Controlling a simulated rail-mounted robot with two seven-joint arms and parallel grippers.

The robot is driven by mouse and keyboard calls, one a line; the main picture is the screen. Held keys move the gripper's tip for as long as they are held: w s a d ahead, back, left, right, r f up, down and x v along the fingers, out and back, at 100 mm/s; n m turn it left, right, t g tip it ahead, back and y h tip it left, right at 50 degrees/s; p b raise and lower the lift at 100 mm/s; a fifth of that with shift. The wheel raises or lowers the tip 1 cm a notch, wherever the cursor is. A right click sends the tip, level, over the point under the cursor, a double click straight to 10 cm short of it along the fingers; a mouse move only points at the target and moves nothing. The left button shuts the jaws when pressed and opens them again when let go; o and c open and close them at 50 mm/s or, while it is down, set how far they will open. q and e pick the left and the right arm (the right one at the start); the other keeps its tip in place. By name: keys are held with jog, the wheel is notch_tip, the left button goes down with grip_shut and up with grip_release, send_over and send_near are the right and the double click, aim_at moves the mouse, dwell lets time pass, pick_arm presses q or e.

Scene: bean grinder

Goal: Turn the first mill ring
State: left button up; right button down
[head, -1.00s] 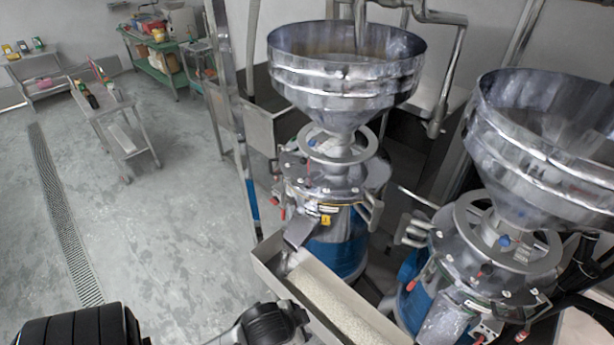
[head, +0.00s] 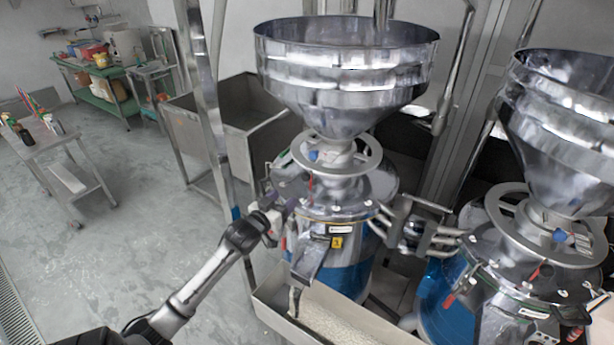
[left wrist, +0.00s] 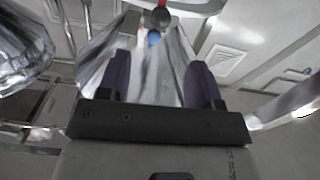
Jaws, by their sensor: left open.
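The first mill (head: 345,225) stands in the middle of the head view, with a wide steel hopper (head: 345,80) on top. Its flat silver ring (head: 372,165) circles the neck under the hopper, with a blue knob (head: 313,155) on the left side. My left gripper (head: 276,225) is at the mill's left side, lower than the ring and apart from it. In the left wrist view its two purple fingers (left wrist: 160,80) are spread with nothing held. My right gripper is out of view.
A second mill (head: 520,255) stands close on the right. A long trough (head: 268,306) with pale grains lies below the first mill. A steel post (head: 205,110) and a tank (head: 240,120) stand behind left. The floor at left is open.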

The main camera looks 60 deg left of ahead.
aim_at(304, 179)
pick_arm(q)
jog(key=x, duration=1.3)
jog(key=shift+w+a, duration=0.2)
jog(key=shift+w, duration=0.1)
grip_shut()
